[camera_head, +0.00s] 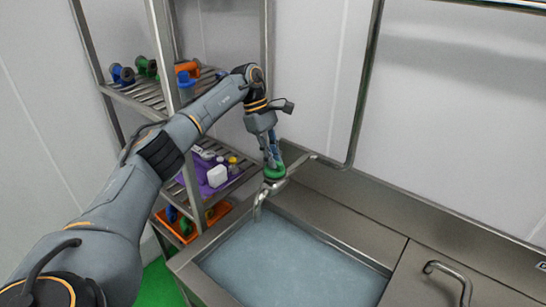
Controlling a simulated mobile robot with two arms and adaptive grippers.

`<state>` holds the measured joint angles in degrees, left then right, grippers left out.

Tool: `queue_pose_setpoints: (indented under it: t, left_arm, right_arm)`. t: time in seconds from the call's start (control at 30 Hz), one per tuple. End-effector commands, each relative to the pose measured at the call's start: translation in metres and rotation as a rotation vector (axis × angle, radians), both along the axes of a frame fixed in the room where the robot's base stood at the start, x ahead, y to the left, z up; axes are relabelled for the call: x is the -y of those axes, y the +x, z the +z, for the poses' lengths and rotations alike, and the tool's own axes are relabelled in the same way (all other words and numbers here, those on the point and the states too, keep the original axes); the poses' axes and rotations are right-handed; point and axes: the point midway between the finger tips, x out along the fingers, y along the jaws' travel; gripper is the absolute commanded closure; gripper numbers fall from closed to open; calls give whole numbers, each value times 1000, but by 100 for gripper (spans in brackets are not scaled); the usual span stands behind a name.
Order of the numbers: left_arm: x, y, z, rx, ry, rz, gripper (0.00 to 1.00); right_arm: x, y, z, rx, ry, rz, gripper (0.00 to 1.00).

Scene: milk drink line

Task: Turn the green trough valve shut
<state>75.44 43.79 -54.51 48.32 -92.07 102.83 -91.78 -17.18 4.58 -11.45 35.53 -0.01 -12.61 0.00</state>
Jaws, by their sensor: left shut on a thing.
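The valve's far side is partly hidden by the fingers. The spout (258,203) bends down from the valve over the trough (345,244), which holds bluish water. I cannot tell whether water is running. My right gripper is not in view.
A metal rack (150,97) stands behind my left arm, with coloured fittings on its upper shelf. A handled metal cover (420,285) is right of the trough.

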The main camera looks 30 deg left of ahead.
Motion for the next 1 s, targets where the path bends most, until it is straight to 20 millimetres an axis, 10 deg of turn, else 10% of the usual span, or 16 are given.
queue_pose_setpoints:
  t: [0.17, 0.3, 0.67, 1.0]
  left_arm:
    - [0, 1, 1, 4, 0, -2, 100]
    - [0, 1, 1, 4, 0, -1, 65]
    - [-1, 1, 4, 2, 0, 1, 65]
    - [-25, 4, 65, 6, -1, 2, 65]
  right_arm:
    - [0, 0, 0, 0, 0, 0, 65]
    - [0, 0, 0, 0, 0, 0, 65]
    - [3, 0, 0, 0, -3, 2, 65]
    - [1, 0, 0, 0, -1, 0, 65]
